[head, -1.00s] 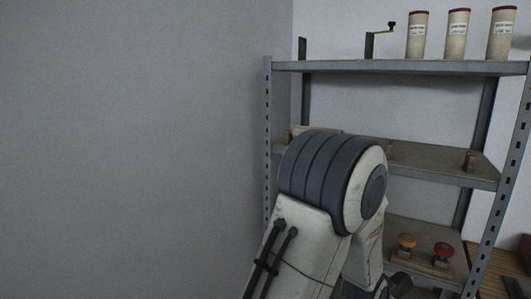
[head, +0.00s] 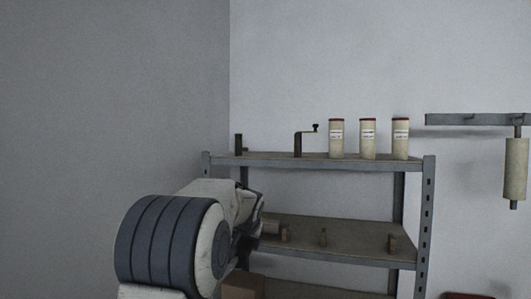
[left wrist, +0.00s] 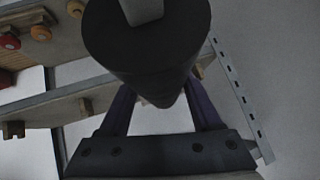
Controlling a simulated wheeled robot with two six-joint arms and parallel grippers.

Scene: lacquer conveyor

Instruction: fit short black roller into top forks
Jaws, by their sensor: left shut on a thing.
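The short black roller (left wrist: 150,45) fills the upper middle of the left wrist view, with a pale squared end piece (left wrist: 141,10) at its top. My left gripper (left wrist: 163,112) is shut on the roller, its two dark purple fingers reaching behind it. In the head view my left arm reaches in front of the shelf rack, and its gripper (head: 255,222) is mostly hidden by the arm. I cannot make out the black roller there. I see nothing I can surely call the top forks. My right gripper is in neither view.
A grey metal rack (head: 428,200) stands against the wall. Its top shelf (head: 290,160) holds a dark post, a crank (head: 306,140) and three pale cylinders (head: 368,140). Small brown brackets (head: 323,237) stand on the middle shelf. A pale roller (head: 515,168) hangs from a wall rail (head: 475,119).

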